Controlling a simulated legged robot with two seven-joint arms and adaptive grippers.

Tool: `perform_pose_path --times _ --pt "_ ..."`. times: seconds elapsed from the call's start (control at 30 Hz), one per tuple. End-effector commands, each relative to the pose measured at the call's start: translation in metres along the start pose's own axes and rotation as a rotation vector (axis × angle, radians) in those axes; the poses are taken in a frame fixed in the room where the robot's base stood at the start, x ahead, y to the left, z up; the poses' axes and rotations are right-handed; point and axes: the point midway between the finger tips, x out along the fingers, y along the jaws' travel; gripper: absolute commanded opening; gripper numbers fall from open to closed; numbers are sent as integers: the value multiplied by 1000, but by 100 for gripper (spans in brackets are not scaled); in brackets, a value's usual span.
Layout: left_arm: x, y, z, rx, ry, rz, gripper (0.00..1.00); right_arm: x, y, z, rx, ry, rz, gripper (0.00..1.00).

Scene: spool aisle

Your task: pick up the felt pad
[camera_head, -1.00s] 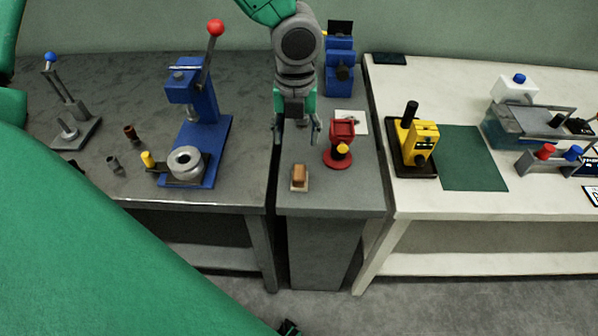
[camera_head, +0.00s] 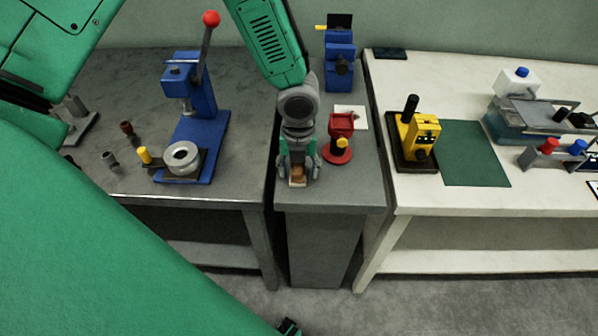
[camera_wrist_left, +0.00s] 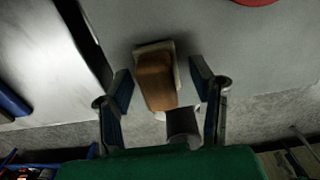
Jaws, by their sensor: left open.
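The felt pad (camera_head: 297,183) appears to be the small tan-brown block with a pale base, near the front of the narrow grey stand (camera_head: 340,196). It also shows in the left wrist view (camera_wrist_left: 157,80). My left gripper (camera_head: 299,173) is open above it and partly hides it in the head view. In the left wrist view my left gripper's fingers (camera_wrist_left: 162,86) are on either side of the block, with gaps visible. I cannot tell how far the fingertips are above the stand. My right gripper is not seen.
A red holder with a yellow knob (camera_head: 338,146) stands just right of my left gripper. A blue press (camera_head: 198,110) is on the left bench. A yellow device (camera_head: 417,138) and green mat (camera_head: 474,155) are on the white table. A blue device (camera_head: 339,62) stands behind.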

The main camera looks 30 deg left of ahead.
Motion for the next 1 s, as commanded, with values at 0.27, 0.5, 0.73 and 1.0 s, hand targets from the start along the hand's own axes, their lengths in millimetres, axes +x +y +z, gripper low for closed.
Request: perform_pose_path --times 0.27,0.5,0.73,1.0 --pt "0 1 0 -1 1 -1 15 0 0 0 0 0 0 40" --pt "0 1 1 -1 1 0 0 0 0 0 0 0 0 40" --pt "-12 1 1 -3 0 -2 0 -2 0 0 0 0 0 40" --pt "-66 0 1 -3 -2 -4 0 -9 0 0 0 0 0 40"
